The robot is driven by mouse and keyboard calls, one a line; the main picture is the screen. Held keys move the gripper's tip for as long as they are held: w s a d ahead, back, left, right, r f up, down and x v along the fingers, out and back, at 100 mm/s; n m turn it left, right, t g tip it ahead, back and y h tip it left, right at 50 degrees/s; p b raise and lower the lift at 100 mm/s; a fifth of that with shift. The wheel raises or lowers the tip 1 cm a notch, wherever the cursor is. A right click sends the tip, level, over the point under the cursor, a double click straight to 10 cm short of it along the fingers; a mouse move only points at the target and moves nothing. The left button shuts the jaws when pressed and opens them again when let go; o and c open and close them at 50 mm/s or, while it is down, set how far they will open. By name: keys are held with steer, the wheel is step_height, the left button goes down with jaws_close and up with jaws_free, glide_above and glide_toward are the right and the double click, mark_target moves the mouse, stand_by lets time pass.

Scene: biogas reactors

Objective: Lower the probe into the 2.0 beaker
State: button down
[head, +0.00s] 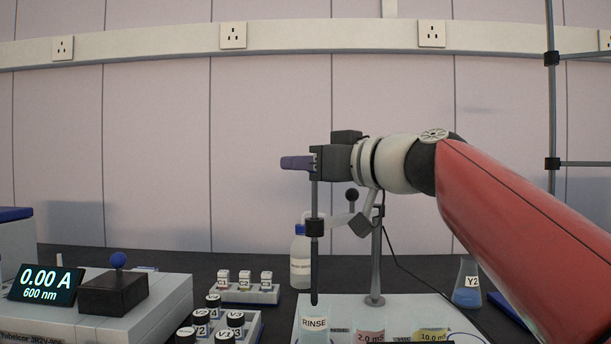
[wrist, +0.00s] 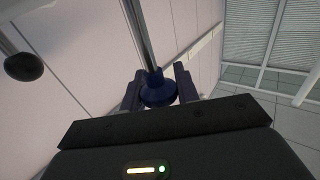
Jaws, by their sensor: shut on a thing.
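The probe (head: 314,265) is a thin dark upright rod with a dark collar partway down. My gripper (head: 300,163) is shut on its top; in the wrist view my gripper (wrist: 157,88) has its two fingers either side of a dark blue round cap (wrist: 157,92) on a metal rod. The probe's tip is at the rim of the RINSE beaker (head: 314,325) in the head view; I cannot tell whether it is inside. The 2.0 beaker (head: 369,338), with pinkish contents, stands to the right, partly cut off by the frame edge.
A stand (head: 376,260) with a ball knob rises just right of the probe. The 10.0 beaker (head: 432,336) is right of the 2.0 beaker. A white bottle (head: 300,262) stands behind, vial racks (head: 247,293) to the left, and a Y2 flask (head: 467,287) to the right.

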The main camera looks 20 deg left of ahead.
steer(key=shift+r+p, duration=0.35)
steer(key=shift+r, duration=1)
steer(key=c, duration=1)
jaws_free()
steer(key=shift+d, duration=0.1)
steer(key=shift+c, duration=0.2)
steer(key=shift+s+d+f, duration=0.1)
steer(key=shift+d, duration=0.05)
steer(key=b+v, duration=0.2)
steer(key=v, duration=0.5)
steer(key=shift+d, duration=0.15)
steer(key=shift+s, duration=0.15)
